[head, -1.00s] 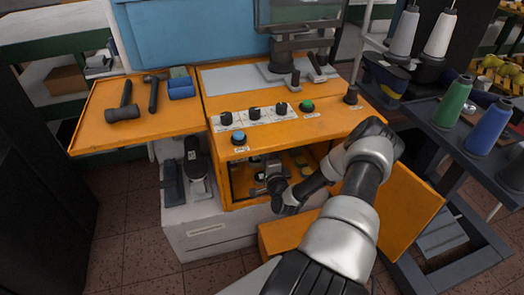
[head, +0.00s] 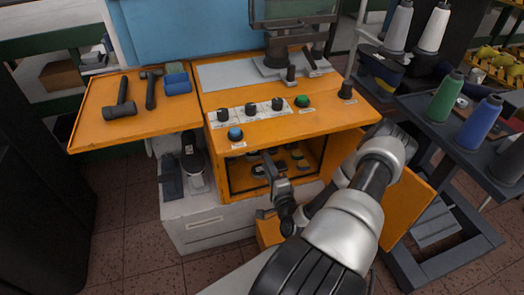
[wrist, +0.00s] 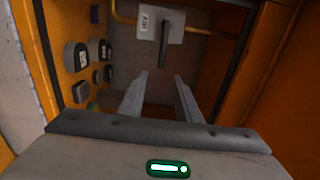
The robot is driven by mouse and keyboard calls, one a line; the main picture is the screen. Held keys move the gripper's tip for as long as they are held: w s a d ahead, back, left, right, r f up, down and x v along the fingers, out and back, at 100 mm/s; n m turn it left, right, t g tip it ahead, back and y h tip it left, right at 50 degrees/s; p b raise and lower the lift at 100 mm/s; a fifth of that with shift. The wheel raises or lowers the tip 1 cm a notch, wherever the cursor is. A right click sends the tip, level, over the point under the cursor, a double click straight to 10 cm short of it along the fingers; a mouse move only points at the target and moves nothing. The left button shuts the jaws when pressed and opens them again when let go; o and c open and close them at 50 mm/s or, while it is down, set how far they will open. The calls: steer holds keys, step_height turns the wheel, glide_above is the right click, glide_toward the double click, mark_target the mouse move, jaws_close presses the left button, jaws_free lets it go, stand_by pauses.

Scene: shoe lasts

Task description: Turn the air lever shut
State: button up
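The air lever (wrist: 164,42) is a dark bar on a pale plate (wrist: 175,27) at the back of the orange cabinet, in the wrist view. A small label with lettering is on the plate, beside the lever. The lever points down the picture, its lower end between and just beyond my fingertips. My gripper (wrist: 161,76) is open, its two fingers apart with nothing between them. They do not appear to touch the lever. In the head view my gripper (head: 266,156) is at the cabinet opening; I cannot make out the lever there.
The orange cabinet (head: 228,160) has its door (head: 415,195) open at the right. A yellow pipe (wrist: 124,19) meets the plate. Knobs and a blue button (head: 235,134) are above.

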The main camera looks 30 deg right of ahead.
steer(key=v, duration=0.6)
steer(key=shift+s+p, duration=0.2)
steer(key=shift+p, duration=0.15)
